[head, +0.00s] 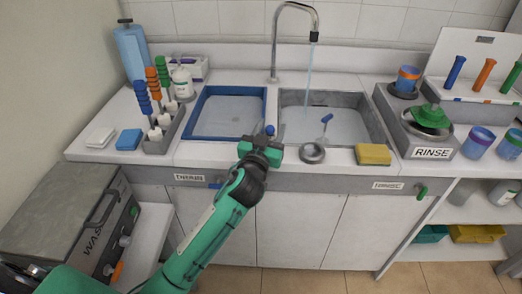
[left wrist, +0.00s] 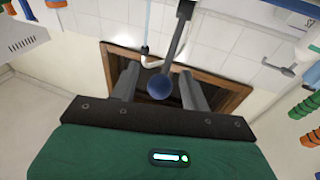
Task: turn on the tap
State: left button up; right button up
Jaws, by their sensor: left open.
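The curved metal tap (head: 297,8) stands behind the two sinks, and a thin stream of water (head: 308,85) falls from its spout into the right sink (head: 348,100). My left gripper (head: 267,140) is at the front edge between the sinks, beside a blue knob (head: 270,130). In the left wrist view a blue ball knob (left wrist: 159,87) on a grey lever (left wrist: 178,40) shows between the two open fingers (left wrist: 160,76); contact cannot be told. Another blue-tipped lever (head: 327,118) rises near a round metal base (head: 312,152). My right gripper is out of view.
A blue-rimmed sink (head: 197,112) is on the left. A yellow sponge (head: 373,154) lies right of the round base. A rack of coloured brushes (head: 167,130) stands left, and a RINSE box (head: 430,140) stands right. A grey WASH machine (head: 60,215) is below left.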

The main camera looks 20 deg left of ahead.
pick_arm(q)
jog(key=s+f+b, duration=0.1)
jog(key=s+b, duration=0.1)
jog(key=s, duration=1)
jog(key=shift+f, duration=0.35)
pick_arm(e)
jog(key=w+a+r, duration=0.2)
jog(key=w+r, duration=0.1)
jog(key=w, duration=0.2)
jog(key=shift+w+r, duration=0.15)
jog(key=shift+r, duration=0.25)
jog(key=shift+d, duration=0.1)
